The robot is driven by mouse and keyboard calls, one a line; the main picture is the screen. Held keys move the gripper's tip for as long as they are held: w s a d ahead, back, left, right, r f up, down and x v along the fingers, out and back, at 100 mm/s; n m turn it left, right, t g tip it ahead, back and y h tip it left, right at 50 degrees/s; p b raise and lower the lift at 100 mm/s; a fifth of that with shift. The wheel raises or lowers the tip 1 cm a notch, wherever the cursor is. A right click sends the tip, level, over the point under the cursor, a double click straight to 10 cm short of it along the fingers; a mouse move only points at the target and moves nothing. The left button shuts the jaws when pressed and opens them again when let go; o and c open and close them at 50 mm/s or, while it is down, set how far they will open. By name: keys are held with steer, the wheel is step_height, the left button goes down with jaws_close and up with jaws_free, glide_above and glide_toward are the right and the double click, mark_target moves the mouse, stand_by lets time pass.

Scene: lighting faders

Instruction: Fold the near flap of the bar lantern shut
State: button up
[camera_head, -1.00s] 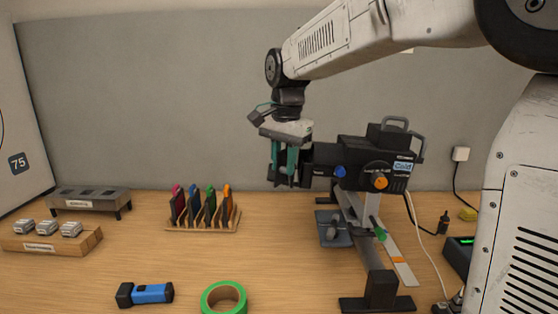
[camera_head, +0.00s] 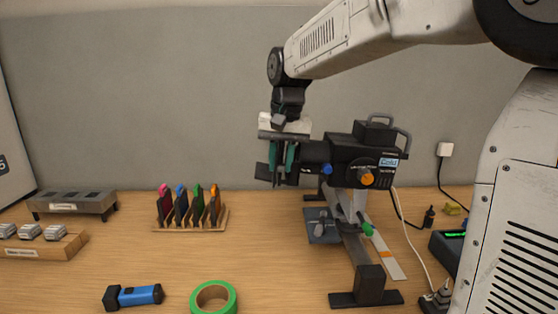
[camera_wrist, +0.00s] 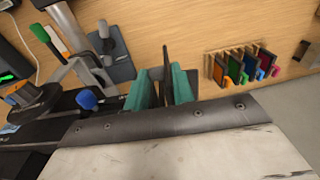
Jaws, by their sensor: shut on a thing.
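The bar lantern (camera_head: 345,158) is a black box with a handle, a blue knob and an orange knob, mounted on a stand. Its front end faces left. My gripper (camera_head: 278,180) points down at that front end, with its teal fingers on either side of a thin dark plate. In the wrist view the plate, the near flap (camera_wrist: 166,62), stands between the teal fingers, and my gripper (camera_wrist: 164,82) is shut on it. A dark panel also shows just left of the fingers in the head view. The flap's hinge and exact angle are hidden by the fingers.
A rack of coloured filter frames (camera_head: 190,222) stands left of the lantern. A green tape roll (camera_head: 214,297) and a blue torch (camera_head: 133,296) lie in front. A grey pad with levers (camera_head: 320,226) lies below the lantern. The table between rack and stand is partly clear.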

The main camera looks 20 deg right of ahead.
steer(key=shift+d, duration=0.2)
steer(key=o, duration=0.7)
steer(key=shift+o, duration=0.8)
steer(key=shift+s+d, duration=0.1)
steer(key=shift+d, duration=0.1)
steer(key=shift+a, duration=0.2)
steer(key=shift+r, duration=0.25)
step_height(320, 180, up, 7)
steer(key=shift+s+d, duration=0.2)
steer(key=shift+s, duration=0.2)
steer(key=shift+r, duration=0.1)
